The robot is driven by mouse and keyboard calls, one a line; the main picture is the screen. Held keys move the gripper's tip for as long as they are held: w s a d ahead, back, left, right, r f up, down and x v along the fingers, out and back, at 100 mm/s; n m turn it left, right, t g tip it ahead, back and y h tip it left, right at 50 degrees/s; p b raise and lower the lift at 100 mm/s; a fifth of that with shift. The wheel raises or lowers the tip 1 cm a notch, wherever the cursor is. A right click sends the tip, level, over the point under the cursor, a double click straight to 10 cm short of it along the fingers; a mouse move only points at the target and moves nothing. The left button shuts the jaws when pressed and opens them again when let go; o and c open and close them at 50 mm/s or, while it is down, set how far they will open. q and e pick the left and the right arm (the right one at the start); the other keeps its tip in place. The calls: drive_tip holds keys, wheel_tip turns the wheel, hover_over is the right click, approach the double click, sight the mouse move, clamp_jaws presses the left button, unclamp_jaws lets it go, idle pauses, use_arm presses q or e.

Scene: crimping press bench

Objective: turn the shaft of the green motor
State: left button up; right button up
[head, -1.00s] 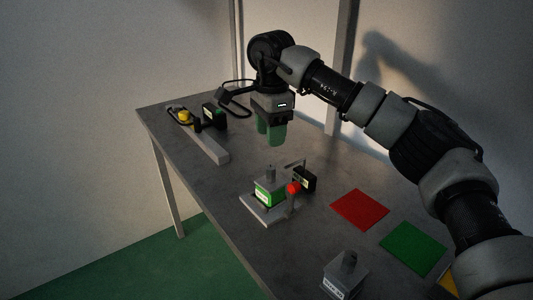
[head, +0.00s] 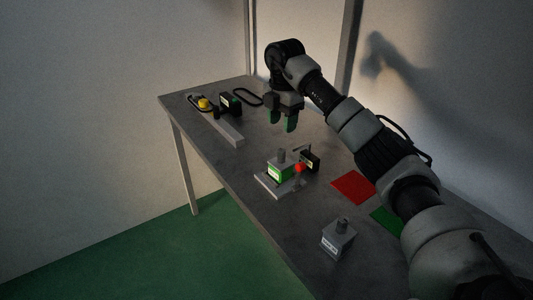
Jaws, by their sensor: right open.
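The green motor (head: 280,174) sits upright in a light grey fixture on the bench, with its grey shaft (head: 282,155) pointing up. A red ball knob (head: 299,168) and a small black box (head: 311,160) are close on its right side. My right gripper (head: 283,124) is open and empty, its two green fingers pointing down. It hangs above the bench, above the motor in the picture and apart from it. My left gripper is not in view.
A grey block motor (head: 338,238) stands at the bench's front. A red mat (head: 353,187) and a partly hidden green mat (head: 386,221) lie to the right. A grey rail (head: 226,132) with a yellow knob (head: 204,103) and black box (head: 230,103) stands at the back left.

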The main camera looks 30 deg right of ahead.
sight(282, 150)
drive_tip(key=shift+d+f+m, duration=0.1)
drive_tip(key=shift+f+m, duration=0.1)
drive_tip(key=shift+m, duration=0.5)
wheel_tip(282, 150, down, 9)
drive_tip(key=shift+f+p, duration=0.15)
drive_tip(key=shift+p, duration=0.7)
drive_tip(key=shift+f, duration=0.7)
clamp_jaws()
drive_tip(key=shift+n, duration=0.4)
